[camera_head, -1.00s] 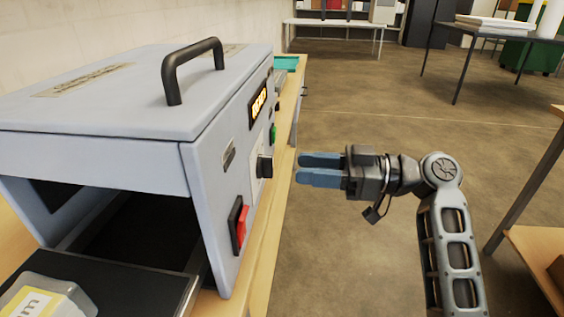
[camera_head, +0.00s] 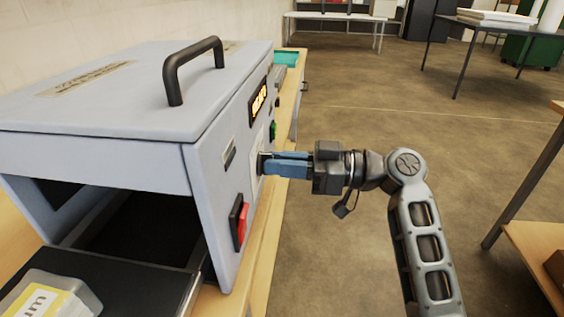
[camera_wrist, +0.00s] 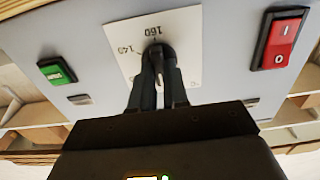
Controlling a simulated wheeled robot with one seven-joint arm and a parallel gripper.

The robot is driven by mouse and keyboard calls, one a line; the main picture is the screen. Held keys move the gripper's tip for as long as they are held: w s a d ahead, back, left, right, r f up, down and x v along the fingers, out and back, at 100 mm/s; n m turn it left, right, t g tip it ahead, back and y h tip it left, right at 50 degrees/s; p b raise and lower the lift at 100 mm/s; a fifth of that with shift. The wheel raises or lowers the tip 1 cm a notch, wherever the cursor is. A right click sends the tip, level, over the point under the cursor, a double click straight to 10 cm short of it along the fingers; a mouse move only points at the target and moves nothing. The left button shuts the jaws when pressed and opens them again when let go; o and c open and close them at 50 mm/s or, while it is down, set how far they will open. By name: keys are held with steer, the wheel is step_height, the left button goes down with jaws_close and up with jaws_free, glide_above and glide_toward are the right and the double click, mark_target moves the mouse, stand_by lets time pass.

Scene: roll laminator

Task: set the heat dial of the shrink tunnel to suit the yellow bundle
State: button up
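The shrink tunnel (camera_head: 140,95) is a grey box with a black handle. Its heat dial (camera_wrist: 157,52) is a black knob on a white scale plate, which appears upside down in the wrist view. The marks "160" and a partly blurred "140" are visible; my fingers hide the plate's lower part. My gripper (camera_head: 264,163) is at the tunnel's front panel, its blue fingers closed on both sides of the dial. In the head view they hide the dial. The yellow-labelled bundle (camera_head: 45,298) lies at the lower left, partly cut off by the frame.
A red rocker switch (camera_wrist: 281,38) and a green button (camera_wrist: 56,71) flank the dial plate. An orange lit display (camera_head: 258,99), too blurred to read, sits above. A dark feed bed (camera_head: 140,285) juts from the tunnel mouth.

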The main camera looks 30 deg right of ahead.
jaws_close()
steer(key=shift+m, duration=0.3)
steer(key=shift+w+d+m+p, duration=0.1)
steer(key=shift+m+p, duration=1.4)
steer(key=shift+m, duration=1.3)
steer(key=shift+w+m+p, duration=0.1)
steer(key=shift+m+p, duration=1.4)
steer(key=shift+m, duration=1.3)
steer(key=shift+f, duration=0.1)
steer(key=o, duration=0.5)
jaws_free()
steer(key=shift+s, duration=0.1)
